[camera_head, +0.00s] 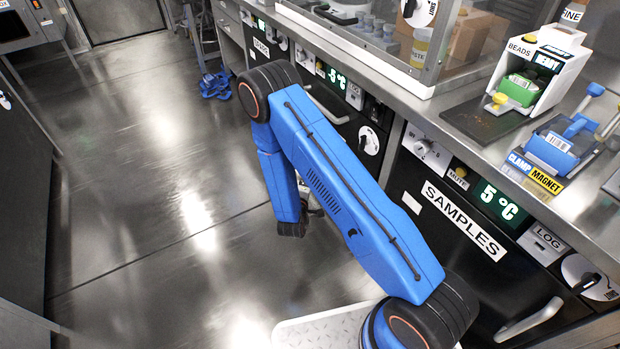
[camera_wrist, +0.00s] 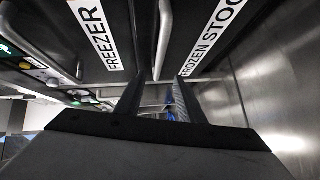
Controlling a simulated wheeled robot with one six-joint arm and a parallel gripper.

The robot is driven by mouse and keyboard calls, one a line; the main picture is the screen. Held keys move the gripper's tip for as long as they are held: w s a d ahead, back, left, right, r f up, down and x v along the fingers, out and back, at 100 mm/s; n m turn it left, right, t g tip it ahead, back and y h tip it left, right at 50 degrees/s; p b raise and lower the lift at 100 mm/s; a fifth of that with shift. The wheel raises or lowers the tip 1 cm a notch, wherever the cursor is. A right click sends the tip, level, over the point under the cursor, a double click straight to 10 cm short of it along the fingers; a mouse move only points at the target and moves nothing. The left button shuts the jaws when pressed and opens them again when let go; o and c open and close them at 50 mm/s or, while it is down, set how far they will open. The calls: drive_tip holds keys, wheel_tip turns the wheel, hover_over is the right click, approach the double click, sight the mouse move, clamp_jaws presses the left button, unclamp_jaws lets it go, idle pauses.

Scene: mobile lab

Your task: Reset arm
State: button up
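My blue arm rises from my base at the bottom of the head view and bends down at its dark elbow, over the floor beside the counter. My gripper is mostly hidden behind the arm there. In the wrist view my gripper (camera_wrist: 162,100) shows two dark fingers with a clear gap between them. Nothing is held in the gap. Beyond the fingers are dark fronts with a FREEZER label (camera_wrist: 95,35) and a FROZEN STOCK label (camera_wrist: 212,35).
A steel counter (camera_head: 400,95) runs along the right, with a BEADS dispenser (camera_head: 540,70) and a clamp magnet station (camera_head: 560,145) on it. The SAMPLES fridge (camera_head: 462,222) is below, with a protruding handle (camera_head: 530,320). The left floor (camera_head: 140,190) is clear.

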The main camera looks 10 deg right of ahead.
idle(0.4)
drive_tip(key=w+a+r+m+g+y, duration=0.1)
drive_tip(key=w+r+m+y, duration=0.1)
drive_tip(key=r, duration=0.5)
drive_tip(key=w+r+m+g+y, duration=0.2)
drive_tip(key=r+m, duration=0.1)
drive_tip(key=r, duration=0.5)
drive_tip(key=s+r+m+g+y, duration=0.15)
drive_tip(key=s+r, duration=0.25)
drive_tip(key=r, duration=0.4)
drive_tip(key=s+r+m+g+y, duration=0.15)
drive_tip(key=s+r, duration=0.25)
drive_tip(key=r, duration=0.4)
drive_tip(key=s+d+r+g+y, duration=0.1)
drive_tip(key=s+d+r, duration=0.1)
drive_tip(key=s+r, duration=0.45)
drive_tip(key=s+d+r+y, duration=0.1)
drive_tip(key=s+d+r, duration=0.15)
drive_tip(key=s, duration=0.65)
drive_tip(key=s+d+r+m+g+h, duration=0.1)
drive_tip(key=s+d+r, duration=0.1)
drive_tip(key=s, duration=0.9)
drive_tip(key=s+d+r+m+g, duration=0.2)
drive_tip(key=s+d, duration=0.2)
drive_tip(key=s, duration=0.8)
drive_tip(key=shift+d+h, duration=0.2)
drive_tip(key=shift+h, duration=0.2)
